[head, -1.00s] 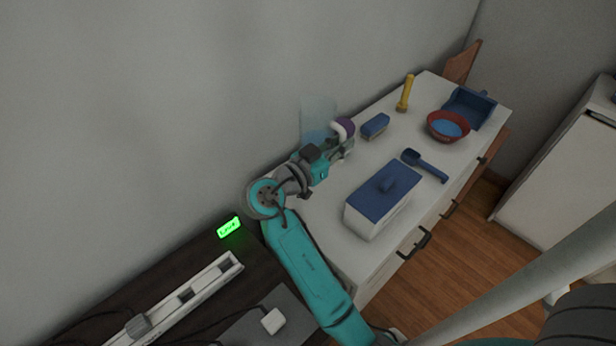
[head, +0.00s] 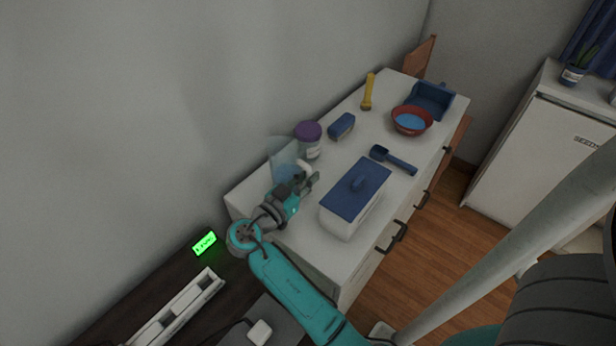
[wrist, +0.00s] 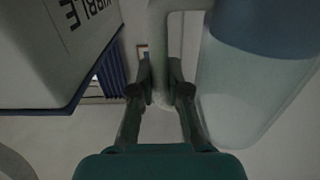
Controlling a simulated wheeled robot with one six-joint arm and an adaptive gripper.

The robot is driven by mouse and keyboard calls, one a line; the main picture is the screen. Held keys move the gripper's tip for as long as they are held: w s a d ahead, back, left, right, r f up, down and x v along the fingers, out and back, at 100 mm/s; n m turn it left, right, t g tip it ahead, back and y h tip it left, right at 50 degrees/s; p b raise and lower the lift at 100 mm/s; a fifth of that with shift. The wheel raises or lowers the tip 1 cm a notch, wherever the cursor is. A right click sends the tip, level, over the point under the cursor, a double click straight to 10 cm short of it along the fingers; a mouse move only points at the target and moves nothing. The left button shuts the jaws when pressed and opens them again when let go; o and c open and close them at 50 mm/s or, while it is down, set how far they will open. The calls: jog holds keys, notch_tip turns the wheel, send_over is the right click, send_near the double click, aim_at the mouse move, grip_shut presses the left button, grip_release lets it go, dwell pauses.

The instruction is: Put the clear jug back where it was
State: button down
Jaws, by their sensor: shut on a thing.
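The clear jug (head: 285,163) is a see-through, pale blue vessel with a white handle (head: 304,168), near the wall end of the white dresser top. My gripper (head: 309,182) is shut on its handle. In the wrist view the handle (wrist: 160,60) runs between my fingers (wrist: 160,92), and the jug's body (wrist: 250,85) fills the right side. The jug looks close to upright. I cannot tell whether its base touches the dresser top.
A jar with a purple lid (head: 308,133) stands just behind the jug. A white box with a blue lid (head: 355,195) sits to the right. A blue brush (head: 341,126), blue scoop (head: 393,160), red bowl (head: 411,122) and yellow flashlight (head: 367,92) are farther along the dresser (head: 262,188).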

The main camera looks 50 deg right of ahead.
jog(key=c, duration=1.2)
grip_release()
jog(key=shift+o, duration=0.2)
jog(key=shift+r, duration=0.1)
jog(key=a, duration=0.7)
jog(key=shift+s+a, duration=0.15)
jog(key=shift+a, duration=0.1)
jog(key=shift+s, duration=0.1)
